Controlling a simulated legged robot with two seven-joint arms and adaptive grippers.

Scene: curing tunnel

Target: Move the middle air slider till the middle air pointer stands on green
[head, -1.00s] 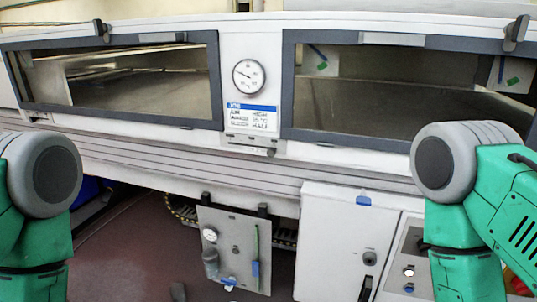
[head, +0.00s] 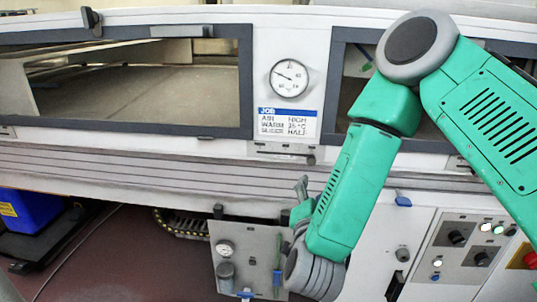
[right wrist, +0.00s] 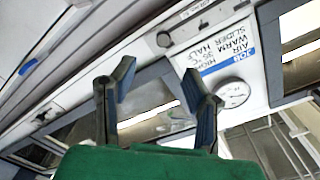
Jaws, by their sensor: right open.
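A narrow slider strip (head: 280,149) sits under the middle job card, with a small dark knob (head: 311,160) near its right end. I take it for the middle air slider. In the right wrist view the knob (right wrist: 163,40) shows beyond the fingers. The round white dial (head: 289,77) above the card has a dark pointer toward upper left; I cannot make out green on it. It also shows in the right wrist view (right wrist: 232,93). My right gripper (head: 301,192) is below the strip, apart from it. Its fingers (right wrist: 160,82) are open and empty. My left gripper is out of view.
The job card (head: 288,122) reads air high, warm 35 °C, slider half. A lower grey panel (head: 245,245) has a small gauge and a green line with a blue piece. A control box (head: 470,245) with knobs and a red button stands right. A blue bin (head: 30,212) is left.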

